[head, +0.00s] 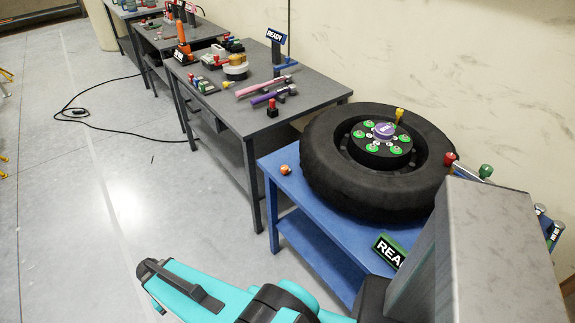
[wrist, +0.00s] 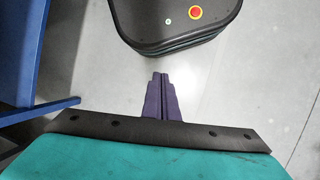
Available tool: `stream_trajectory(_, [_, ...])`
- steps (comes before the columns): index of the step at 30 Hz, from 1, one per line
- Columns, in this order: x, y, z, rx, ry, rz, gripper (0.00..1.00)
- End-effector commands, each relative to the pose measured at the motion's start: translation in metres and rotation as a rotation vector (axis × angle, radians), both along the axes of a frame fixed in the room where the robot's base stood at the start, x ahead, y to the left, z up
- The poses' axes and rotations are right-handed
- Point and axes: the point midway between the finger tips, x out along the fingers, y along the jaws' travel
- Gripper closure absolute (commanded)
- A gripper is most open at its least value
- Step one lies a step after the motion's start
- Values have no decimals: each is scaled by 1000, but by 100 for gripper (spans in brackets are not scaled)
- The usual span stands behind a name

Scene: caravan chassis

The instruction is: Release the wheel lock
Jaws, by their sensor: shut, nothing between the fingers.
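A black wheel (head: 330,178) lies flat on a blue bench in the head view. Its hub carries a purple centre cap (head: 384,130) and a ring of green round pieces (head: 398,150). A yellow lever (head: 399,115) stands up at the back of the hub; I cannot tell whether it is the wheel lock. My gripper (wrist: 160,76) shows in the wrist view with its dark purple fingers together and nothing between them. It points down over bare floor, away from the wheel. In the head view my teal arm is at the bottom, and the fingertips do not show.
The blue bench (head: 285,188) also holds a small red-orange knob (head: 285,169) and a green-edged sign (head: 388,250). Its blue side shows at left in the wrist view (wrist: 22,50). A grey table (head: 313,92) with tools stands behind. The floor at left is open, with a black cable (head: 85,112).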

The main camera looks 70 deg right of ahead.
Motion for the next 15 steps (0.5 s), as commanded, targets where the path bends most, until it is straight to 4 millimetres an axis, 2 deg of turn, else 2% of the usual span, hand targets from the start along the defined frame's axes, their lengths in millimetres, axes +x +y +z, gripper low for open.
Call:
stream_trajectory(1, [13,-18,5,-23,-17,-57,100])
stream_trajectory(6, [41,-77,30,-101,-57,-249,100])
stream_trajectory(12, [60,-152,66,-197,-100,-482,100])
stream_trajectory(15, [64,-192,85,-246,-119,-599,100])
